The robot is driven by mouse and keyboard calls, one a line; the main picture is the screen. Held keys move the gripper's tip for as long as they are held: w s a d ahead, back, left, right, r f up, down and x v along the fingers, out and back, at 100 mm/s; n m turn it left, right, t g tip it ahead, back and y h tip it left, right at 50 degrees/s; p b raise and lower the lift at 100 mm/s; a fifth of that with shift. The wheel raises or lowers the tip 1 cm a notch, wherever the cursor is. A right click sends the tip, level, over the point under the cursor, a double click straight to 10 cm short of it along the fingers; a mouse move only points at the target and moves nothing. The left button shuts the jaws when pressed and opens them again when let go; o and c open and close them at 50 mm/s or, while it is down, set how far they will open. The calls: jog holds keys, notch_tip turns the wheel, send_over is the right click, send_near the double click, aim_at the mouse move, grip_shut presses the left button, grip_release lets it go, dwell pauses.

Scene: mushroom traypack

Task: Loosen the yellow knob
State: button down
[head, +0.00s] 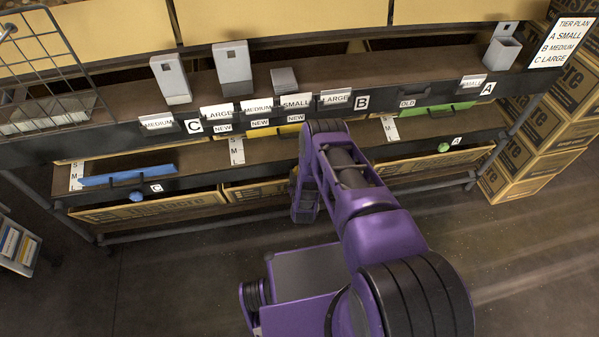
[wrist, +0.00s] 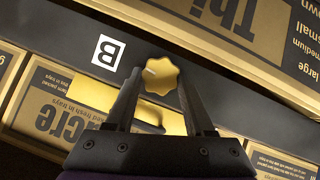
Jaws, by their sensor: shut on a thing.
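The yellow knob (wrist: 161,76) is lobed, with a small pale mark on its left side. It sits on the dark shelf rail beside a white "B" label (wrist: 107,52) in the wrist view. My gripper (wrist: 160,80) has one finger on each side of the knob and is shut on it. A yellow panel (head: 289,129) shows in part behind my arm in the head view.
A blue knob (head: 136,195) by label C and a green knob (head: 443,147) by label A sit on the same lower rail. Cardboard boxes (head: 150,209) lie just below the rail. Stacked boxes (head: 505,181) stand at the right. The floor in front is clear.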

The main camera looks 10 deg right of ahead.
jog(key=n+t+h, duration=0.1)
jog(key=n, duration=0.2)
jog(key=n+h, duration=0.2)
jog(key=n, duration=0.1)
jog(key=n+t+h, duration=0.1)
jog(key=n+h, duration=0.1)
jog(key=n, duration=0.1)
jog(key=shift+a+f+n+t, duration=0.25)
jog(key=shift+f+n+t, duration=0.05)
jog(key=shift+f, duration=0.05)
jog(key=shift+w, duration=0.1)
dwell(0.4)
jog(key=shift+c, duration=1.3)
grip_release()
